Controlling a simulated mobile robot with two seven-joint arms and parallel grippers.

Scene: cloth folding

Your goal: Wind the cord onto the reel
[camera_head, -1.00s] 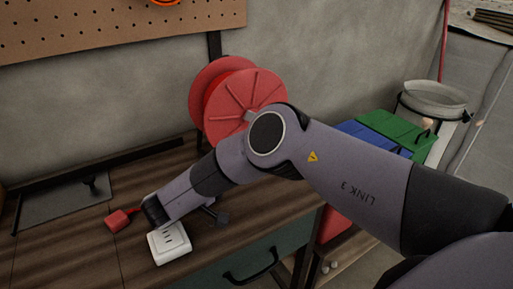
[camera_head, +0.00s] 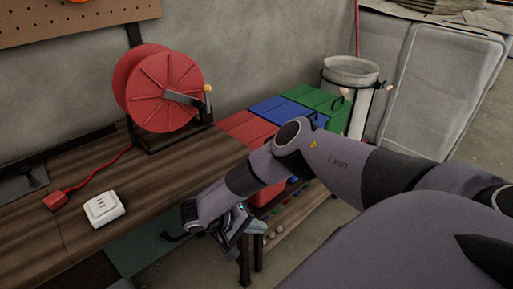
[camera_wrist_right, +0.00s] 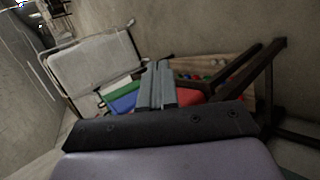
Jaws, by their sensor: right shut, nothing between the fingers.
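The red reel (camera_head: 160,92) stands upright in a black stand at the back of the wooden bench. Its metal crank (camera_head: 183,98) ends in a pale knob (camera_head: 208,88). The red cord (camera_head: 100,174) runs across the bench from the reel's foot to a red plug (camera_head: 55,201). The plug lies beside a white socket box (camera_head: 103,209), apart from it. My right gripper (camera_head: 258,229) is beyond the bench's right front edge, away from reel and cord. In the right wrist view its fingers (camera_wrist_right: 157,86) are together and empty. My left gripper is out of view.
Red, blue and green bins (camera_head: 290,112) stand right of the bench. Behind them is a pale round bucket (camera_head: 350,72). A grey panel (camera_head: 440,95) leans at the back right. Open floor shows below the bench.

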